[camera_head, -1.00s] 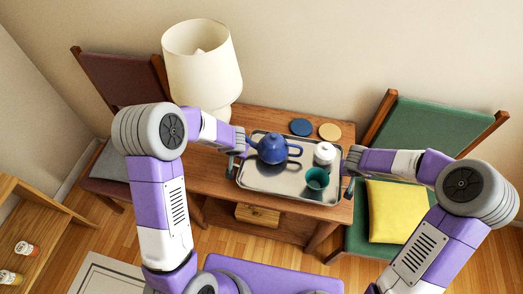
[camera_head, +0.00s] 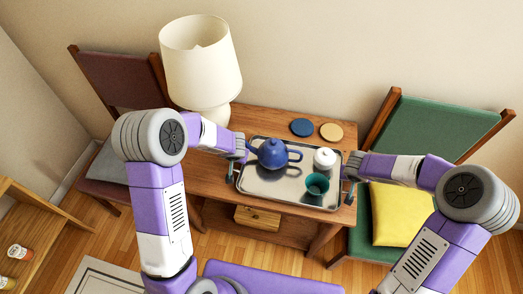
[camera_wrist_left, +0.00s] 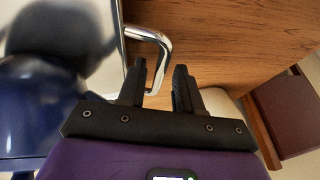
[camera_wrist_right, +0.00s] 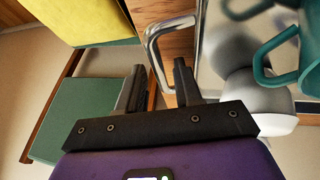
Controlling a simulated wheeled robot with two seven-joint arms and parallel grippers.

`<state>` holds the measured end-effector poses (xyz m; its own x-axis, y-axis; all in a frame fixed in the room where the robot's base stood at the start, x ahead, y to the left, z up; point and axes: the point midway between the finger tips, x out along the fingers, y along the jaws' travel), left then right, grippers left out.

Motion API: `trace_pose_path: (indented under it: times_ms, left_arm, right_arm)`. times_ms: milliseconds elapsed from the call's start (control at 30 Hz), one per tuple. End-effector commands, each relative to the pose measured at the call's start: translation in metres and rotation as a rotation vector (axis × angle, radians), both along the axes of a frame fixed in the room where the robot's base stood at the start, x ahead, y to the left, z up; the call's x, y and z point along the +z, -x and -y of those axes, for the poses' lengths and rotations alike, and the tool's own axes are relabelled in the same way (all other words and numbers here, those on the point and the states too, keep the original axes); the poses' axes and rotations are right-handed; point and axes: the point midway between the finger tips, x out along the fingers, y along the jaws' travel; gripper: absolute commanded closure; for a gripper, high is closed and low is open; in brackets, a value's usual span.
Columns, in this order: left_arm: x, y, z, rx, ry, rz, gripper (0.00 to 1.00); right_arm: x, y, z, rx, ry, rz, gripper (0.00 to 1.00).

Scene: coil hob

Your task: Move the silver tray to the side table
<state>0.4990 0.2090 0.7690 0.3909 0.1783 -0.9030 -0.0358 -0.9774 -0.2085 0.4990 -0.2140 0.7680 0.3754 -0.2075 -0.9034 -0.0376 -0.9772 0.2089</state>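The silver tray (camera_head: 262,187) appears to lie flat on the wooden side table (camera_head: 209,181). It carries a blue teapot (camera_head: 271,153), a white lidded pot (camera_head: 324,158) and a teal cup (camera_head: 317,184), all upright. My left gripper (camera_wrist_left: 159,84) is at the tray's left handle (camera_wrist_left: 153,36), with its fingers apart and the bar's end between them. My right gripper (camera_wrist_right: 159,80) is at the right handle (camera_wrist_right: 153,50), fingers also apart on either side of the bar. The left wrist view shows the teapot (camera_wrist_left: 35,105) close beside the gripper.
A white lamp (camera_head: 200,65) stands on the table's left, close to my left arm. Blue (camera_head: 302,127) and tan (camera_head: 331,131) discs lie behind the tray. A green chair (camera_head: 435,125) with a yellow cushion (camera_head: 400,213) stands right; a dark red chair (camera_head: 120,80) stands left.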

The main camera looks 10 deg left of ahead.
Motion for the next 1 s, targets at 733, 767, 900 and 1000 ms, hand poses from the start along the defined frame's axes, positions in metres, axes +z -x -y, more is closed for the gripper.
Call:
trace_pose_path:
  times_ms: [733, 767, 900, 1000]
  left_arm:
    - [0.066, 0.027, 0.013, -0.001, 0.002, 0.007, 0.62]
    - [0.072, 0.029, 0.014, 0.000, 0.002, 0.007, 0.62]
    - [0.092, 0.039, 0.018, -0.001, 0.001, 0.005, 0.62]
    - [0.102, 0.043, 0.020, 0.000, 0.001, 0.003, 0.62]
  right_arm:
    - [0.000, 0.000, -0.001, 0.001, -0.001, 0.000, 0.62]
    - [0.000, 0.000, -0.001, 0.001, -0.001, 0.000, 0.62]
    - [0.000, 0.000, -0.001, 0.001, -0.001, 0.000, 0.62]
    - [0.000, 0.000, -0.001, 0.001, -0.001, 0.000, 0.62]
